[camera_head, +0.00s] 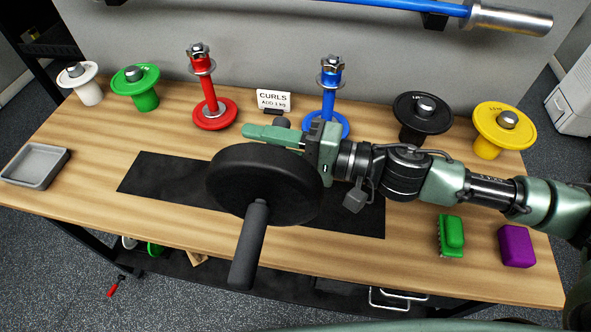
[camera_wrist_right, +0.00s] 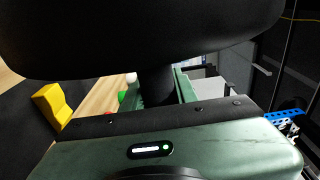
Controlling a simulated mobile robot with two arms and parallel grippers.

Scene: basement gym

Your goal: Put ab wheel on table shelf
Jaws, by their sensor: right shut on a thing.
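The black ab wheel (camera_head: 235,180) is in the middle of the head view, above the table. One handle points toward me past the table's front edge; the other is mostly hidden behind the wheel. My right gripper (camera_head: 277,134) reaches in from the right and is shut on the far handle. In the right wrist view the dark wheel (camera_wrist_right: 150,40) fills the top and its handle (camera_wrist_right: 157,84) runs down to the gripper. The table's lower shelf (camera_head: 255,284) shows as a dark strip below the front edge, partly hidden by the tabletop. My left gripper is not in view.
The wooden tabletop (camera_head: 90,185) carries a black mat (camera_head: 150,175) and a grey tray (camera_head: 36,165). Coloured weights and a red post (camera_head: 208,90) line the back. A green brush (camera_head: 451,235) and purple block (camera_head: 516,246) sit front right. A green disc (camera_head: 155,249) shows below the tabletop.

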